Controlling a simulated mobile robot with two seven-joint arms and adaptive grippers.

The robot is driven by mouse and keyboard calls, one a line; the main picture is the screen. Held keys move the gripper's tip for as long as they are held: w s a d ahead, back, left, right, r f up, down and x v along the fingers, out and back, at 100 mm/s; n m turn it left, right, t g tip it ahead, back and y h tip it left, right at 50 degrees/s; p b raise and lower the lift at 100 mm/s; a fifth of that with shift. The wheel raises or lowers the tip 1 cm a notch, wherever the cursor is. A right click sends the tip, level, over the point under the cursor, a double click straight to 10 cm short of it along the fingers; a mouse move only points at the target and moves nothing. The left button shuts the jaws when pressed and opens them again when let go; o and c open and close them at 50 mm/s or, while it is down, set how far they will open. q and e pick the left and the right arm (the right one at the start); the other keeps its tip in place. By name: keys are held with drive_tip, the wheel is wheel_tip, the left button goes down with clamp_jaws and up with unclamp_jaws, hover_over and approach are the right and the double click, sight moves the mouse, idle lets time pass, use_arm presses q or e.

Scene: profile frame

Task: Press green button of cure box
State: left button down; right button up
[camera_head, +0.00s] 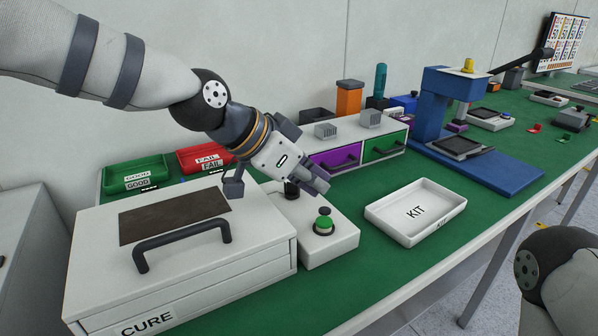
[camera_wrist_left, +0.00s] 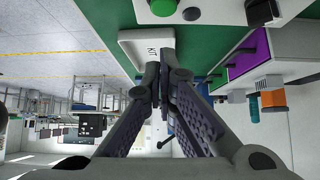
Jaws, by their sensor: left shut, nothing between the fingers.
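The white cure box (camera_head: 190,262) stands at the front left, with a dark handle (camera_head: 182,243) on its lid and a CURE label. Its control panel (camera_head: 338,246) juts out on the right side and carries the green button (camera_head: 323,222) and a black knob. My left gripper (camera_head: 322,186) is shut and empty, above and slightly behind the green button, apart from it. In the left wrist view the green button (camera_wrist_left: 163,7) shows at the top edge, beyond my closed fingers (camera_wrist_left: 161,72). My right gripper is out of view.
A white KIT tray (camera_head: 415,212) lies right of the panel on the green table. Behind are purple (camera_head: 335,160) and green drawers, a blue press (camera_head: 430,105), and green (camera_head: 137,175) and red (camera_head: 205,158) bins. The table between panel and tray is clear.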

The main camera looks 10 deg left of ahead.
use_arm(q)
hover_over(322, 223)
wheel_tip(322, 223, down, 4)
drive_tip(key=shift+f, duration=0.85)
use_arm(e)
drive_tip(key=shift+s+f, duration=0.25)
